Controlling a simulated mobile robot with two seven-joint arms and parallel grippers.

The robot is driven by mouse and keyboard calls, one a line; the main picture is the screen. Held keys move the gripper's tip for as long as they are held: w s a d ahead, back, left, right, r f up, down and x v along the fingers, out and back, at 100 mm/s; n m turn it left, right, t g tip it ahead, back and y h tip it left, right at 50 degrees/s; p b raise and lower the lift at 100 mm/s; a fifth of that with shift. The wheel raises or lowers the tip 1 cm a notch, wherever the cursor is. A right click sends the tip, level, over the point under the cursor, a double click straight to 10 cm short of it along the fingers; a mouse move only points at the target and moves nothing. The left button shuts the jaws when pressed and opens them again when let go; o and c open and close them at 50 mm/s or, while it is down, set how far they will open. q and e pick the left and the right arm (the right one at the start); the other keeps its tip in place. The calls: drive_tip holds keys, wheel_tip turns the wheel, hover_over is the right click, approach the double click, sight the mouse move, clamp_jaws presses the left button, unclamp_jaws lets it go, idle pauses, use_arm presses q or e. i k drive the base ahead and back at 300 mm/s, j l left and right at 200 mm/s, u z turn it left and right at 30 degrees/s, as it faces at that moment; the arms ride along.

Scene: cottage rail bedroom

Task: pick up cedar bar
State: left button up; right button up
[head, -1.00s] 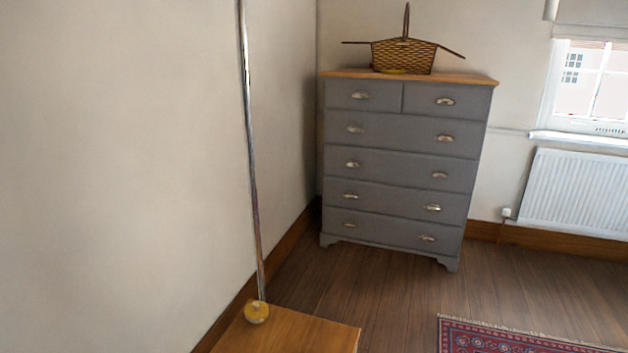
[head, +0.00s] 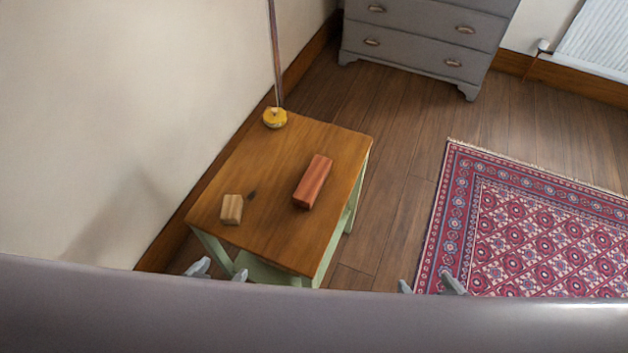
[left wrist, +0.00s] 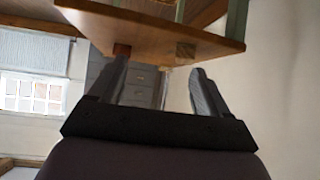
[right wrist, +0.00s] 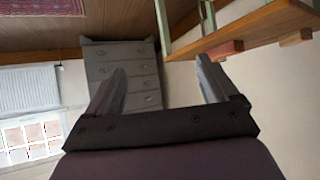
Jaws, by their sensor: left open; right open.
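A reddish bar, which looks like the cedar bar (head: 313,182), lies flat on the right half of a small wooden-topped table (head: 290,240). Its end also shows past the table edge in the left wrist view (left wrist: 122,50) and the right wrist view (right wrist: 225,50). My left gripper (head: 219,271) is open and empty, just off the table's near left corner. My right gripper (head: 428,285) is open and empty, to the right of the table and apart from it. Neither touches the bar.
A pale wood block (head: 232,209) lies left of the bar. A thin pole on a round yellow base (head: 275,118) stands at the table's far corner, close to the wall. A grey chest of drawers (head: 430,38) stands behind; a red patterned rug (head: 530,225) lies right.

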sight(309, 188)
drive_tip(key=l+u, duration=0.15)
drive_tip(key=l, duration=0.2)
drive_tip(key=k+l+u, duration=0.15)
drive_tip(key=l, duration=0.2)
drive_tip(key=l+u, duration=0.3)
drive_tip(key=l, duration=0.45)
drive_tip(key=i+l+u, duration=0.4)
drive_tip(key=l, duration=0.25)
drive_tip(key=i+l+u, duration=0.2)
drive_tip(key=i+l, duration=0.1)
